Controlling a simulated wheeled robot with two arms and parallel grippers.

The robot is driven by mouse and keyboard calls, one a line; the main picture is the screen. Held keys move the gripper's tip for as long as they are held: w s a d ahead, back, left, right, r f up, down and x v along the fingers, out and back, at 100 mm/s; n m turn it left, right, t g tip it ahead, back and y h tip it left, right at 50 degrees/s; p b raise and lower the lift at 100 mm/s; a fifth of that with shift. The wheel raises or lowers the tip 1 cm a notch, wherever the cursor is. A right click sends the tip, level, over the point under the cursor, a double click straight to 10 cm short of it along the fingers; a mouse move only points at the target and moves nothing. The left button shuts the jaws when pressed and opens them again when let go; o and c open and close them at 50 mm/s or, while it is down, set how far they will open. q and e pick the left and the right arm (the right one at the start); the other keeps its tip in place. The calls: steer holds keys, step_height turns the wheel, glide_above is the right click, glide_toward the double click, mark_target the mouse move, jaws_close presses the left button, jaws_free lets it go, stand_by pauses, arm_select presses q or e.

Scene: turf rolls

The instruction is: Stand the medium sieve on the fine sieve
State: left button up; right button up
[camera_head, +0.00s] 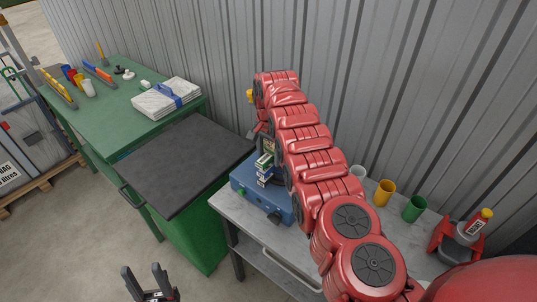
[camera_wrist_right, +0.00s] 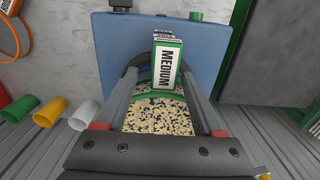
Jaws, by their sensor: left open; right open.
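The medium sieve (camera_wrist_right: 168,66) shows in the right wrist view with a green rim, a white MEDIUM label and speckled grains inside. My right gripper (camera_wrist_right: 158,85) is open, with one finger on each side of this sieve; I cannot tell whether they touch it. In the head view, a small stack with green-and-white labels (camera_head: 265,162) stands on a blue box (camera_head: 250,187), partly hidden by my right arm. Another label shows behind the MEDIUM one, but I cannot read it, so the fine sieve is not clearly identified. My left gripper (camera_head: 144,270) is open and empty at the bottom.
The blue box stands on a grey bench (camera_head: 232,210). A green table (camera_head: 125,120) with tools and a dark-topped cabinet (camera_head: 180,165) are left. A corrugated wall is behind.

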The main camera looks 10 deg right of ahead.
steer(key=shift+a, duration=0.1)
steer(key=shift+r, duration=0.15)
steer(key=shift+w+a+r, duration=0.1)
steer(key=shift+r, duration=0.05)
step_height(320, 180, up, 2)
steer(key=shift+r, duration=0.15)
steer(key=r+p, duration=0.1)
steer(key=r, duration=0.1)
steer(key=r+p, duration=0.1)
steer(key=r, duration=0.1)
steer(key=shift+d+r, duration=0.2)
steer(key=shift+r, duration=0.05)
step_height(320, 180, up, 5)
steer(key=p, duration=0.5)
steer(key=shift+a, duration=0.1)
